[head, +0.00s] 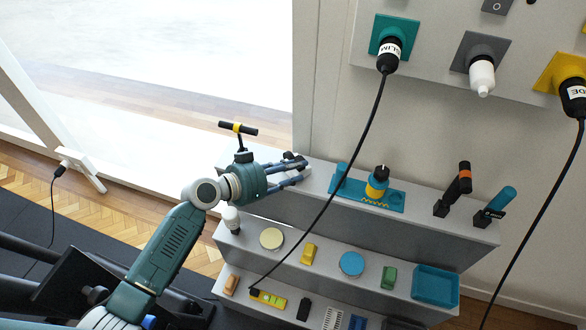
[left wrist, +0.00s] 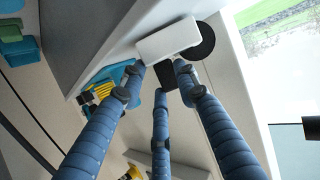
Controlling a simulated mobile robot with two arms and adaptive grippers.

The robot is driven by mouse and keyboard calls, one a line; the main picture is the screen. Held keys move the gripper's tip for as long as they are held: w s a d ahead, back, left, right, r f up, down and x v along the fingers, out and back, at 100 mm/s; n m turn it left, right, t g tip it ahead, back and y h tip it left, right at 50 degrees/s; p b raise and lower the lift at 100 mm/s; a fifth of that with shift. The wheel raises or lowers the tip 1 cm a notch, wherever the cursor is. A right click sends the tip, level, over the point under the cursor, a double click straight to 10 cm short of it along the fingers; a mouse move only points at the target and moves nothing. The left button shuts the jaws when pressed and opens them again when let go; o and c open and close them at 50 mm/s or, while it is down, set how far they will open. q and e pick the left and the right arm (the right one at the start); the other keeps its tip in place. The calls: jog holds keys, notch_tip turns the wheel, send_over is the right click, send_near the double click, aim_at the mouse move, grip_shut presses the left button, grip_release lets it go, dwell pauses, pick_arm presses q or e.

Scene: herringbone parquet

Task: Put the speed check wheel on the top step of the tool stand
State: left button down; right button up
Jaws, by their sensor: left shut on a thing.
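The tool stand (head: 262,205) is grey with three steps and stands right of my left arm. My left gripper (head: 300,168), with blue segmented fingers, is over the left end of its top step. It is shut on a small dark and pale thing, which I take to be the speed check wheel (head: 292,157). In the left wrist view this wheel shows as a white block with a black disc (left wrist: 203,46) beside it, at the fingertips (left wrist: 164,74). The fingers hide part of it. I cannot tell whether it touches the step. My right gripper is not in view.
The top step also bears a teal tray (head: 395,201) with a yellow and black tool (head: 377,185), an orange-banded black handle (head: 464,180) and a teal handle (head: 500,203). Lower steps hold several small items. A black cable (head: 350,155) hangs across the stand from the wall panel.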

pick_arm(q)
jog(key=shift+f, duration=0.15)
jog(key=shift+b, duration=0.3)
jog(key=c, duration=1.5)
grip_release()
jog(key=o, duration=0.3)
jog(key=shift+f, duration=0.1)
